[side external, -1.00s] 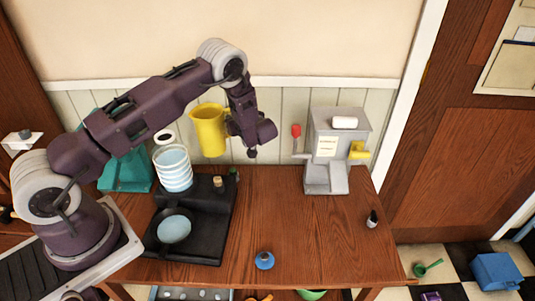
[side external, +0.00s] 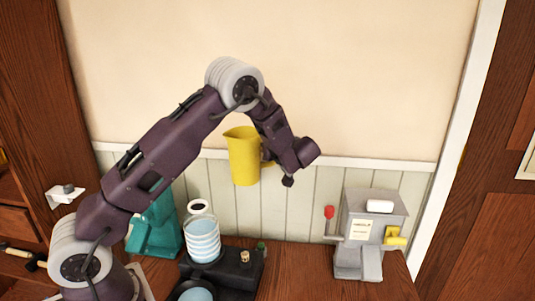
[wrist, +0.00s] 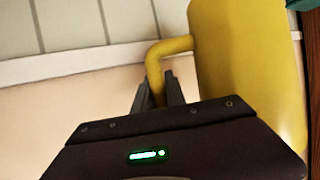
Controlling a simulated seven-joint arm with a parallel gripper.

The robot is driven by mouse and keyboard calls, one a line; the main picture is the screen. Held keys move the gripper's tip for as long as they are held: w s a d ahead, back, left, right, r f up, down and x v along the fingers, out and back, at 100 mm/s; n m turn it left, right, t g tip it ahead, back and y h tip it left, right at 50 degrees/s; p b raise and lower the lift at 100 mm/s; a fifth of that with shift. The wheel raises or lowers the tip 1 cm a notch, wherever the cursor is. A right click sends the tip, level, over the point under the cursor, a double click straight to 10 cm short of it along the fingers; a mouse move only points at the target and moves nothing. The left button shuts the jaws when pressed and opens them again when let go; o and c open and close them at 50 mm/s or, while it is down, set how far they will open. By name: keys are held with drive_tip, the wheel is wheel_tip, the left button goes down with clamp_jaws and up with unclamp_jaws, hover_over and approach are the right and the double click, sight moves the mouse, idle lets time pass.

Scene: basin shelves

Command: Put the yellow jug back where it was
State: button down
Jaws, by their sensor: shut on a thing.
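The yellow jug (side external: 243,157) hangs upright in the air in the side external view, in front of the wall and above the table's back part. My gripper (side external: 268,158) is to the right of the jug, at its handle side. In the wrist view my gripper (wrist: 158,98) is shut on the jug's handle (wrist: 165,50), with a finger on each side of it. The jug's body (wrist: 250,70) fills the right of that view. The jug's underside and inside are hidden.
Below the jug, a black stand (side external: 235,270) holds a ribbed white and blue jar (side external: 203,240). A teal device (side external: 157,228) stands left of it. A grey machine (side external: 358,258) with a red-knobbed lever stands at right. Bare table (side external: 305,260) lies between stand and machine.

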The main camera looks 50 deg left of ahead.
drive_tip(key=w+d+m+t+h, duration=0.3)
drive_tip(key=d+m+t, duration=0.1)
drive_tip(key=d, duration=1)
drive_tip(key=w+d+m+t+h, duration=0.3)
drive_tip(key=d+m+t, duration=0.1)
drive_tip(key=d, duration=0.9)
drive_tip(key=s+d+m+t+h, duration=0.1)
drive_tip(key=s+d+m+h, duration=0.25)
drive_tip(key=d, duration=0.85)
drive_tip(key=s+d+m+h, duration=0.3)
drive_tip(key=d+h, duration=0.1)
drive_tip(key=d, duration=0.8)
drive_tip(key=shift+y, duration=0.25)
drive_tip(key=f, duration=3.2)
drive_tip(key=shift+a+f, duration=0.3)
drive_tip(key=shift+f, duration=0.8)
drive_tip(key=c, duration=1.3)
unclamp_jaws()
drive_tip(key=shift+s, duration=0.1)
